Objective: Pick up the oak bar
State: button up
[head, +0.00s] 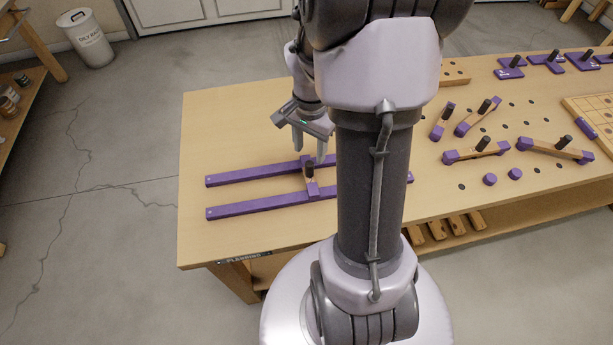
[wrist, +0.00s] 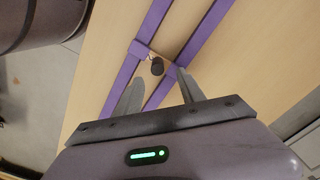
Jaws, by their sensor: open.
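A short bar with an oak-coloured middle, purple ends and a black knob (head: 309,171) lies across two long purple rails, the far one (head: 245,175) and the near one (head: 250,208). In the wrist view the bar's black knob (wrist: 157,67) shows near the fingertips. My gripper (head: 309,157) is open and empty, pointing down just above and behind this bar. In the wrist view the fingertips (wrist: 160,76) are spread to either side of the knob, and nothing is held. My arm hides part of the rails' right ends.
Several other oak-and-purple bars with black knobs, such as one (head: 475,151), lie on the pegboard bench (head: 225,120) at right. Two purple discs (head: 490,179) lie in front of them. A wooden tray (head: 588,112) is at far right. The bench's left end is clear.

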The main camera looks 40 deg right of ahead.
aim_at(310, 163)
jog(key=f+b, duration=0.1)
jog(key=f, duration=0.2)
jog(key=f+b, duration=0.2)
jog(key=f, duration=0.1)
jog(key=shift+s+a+f, duration=0.15)
jog(key=shift+s+f, duration=0.05)
jog(key=shift+f, duration=0.1)
jog(key=shift+r, duration=0.15)
jog(key=shift+c, duration=0.9)
grip_shut()
